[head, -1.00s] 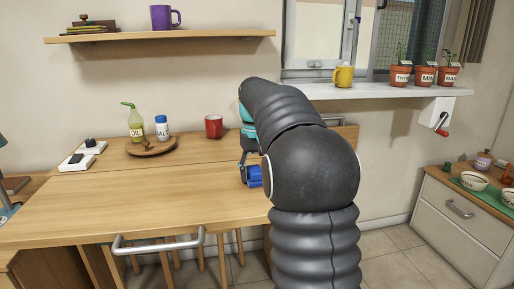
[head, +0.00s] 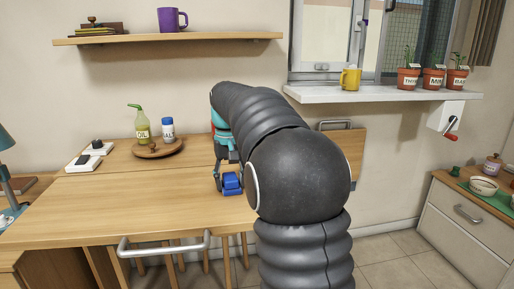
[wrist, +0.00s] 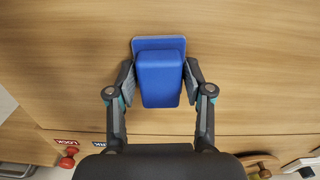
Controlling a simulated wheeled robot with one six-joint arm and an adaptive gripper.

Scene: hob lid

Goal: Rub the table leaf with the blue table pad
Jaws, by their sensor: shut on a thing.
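The blue table pad (head: 231,184) is between the fingers of my gripper (head: 228,172), which is shut on it. In the wrist view the blue pad (wrist: 161,78) has a grey-blue base, and the gripper's fingers (wrist: 160,85) press on both of its sides. The wooden table leaf (head: 120,207) is the near part of the table, with a metal handle on its front edge. The pad is low over the leaf, near its right part and close to the seam. Whether its base touches the wood I cannot tell.
A round wooden tray (head: 157,148) with an oil bottle (head: 142,128) and a salt jar (head: 167,129) stands at the back. White switch blocks (head: 90,154) lie left of it. The leaf's left and middle are clear. A wooden panel (head: 347,148) stands behind my arm.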

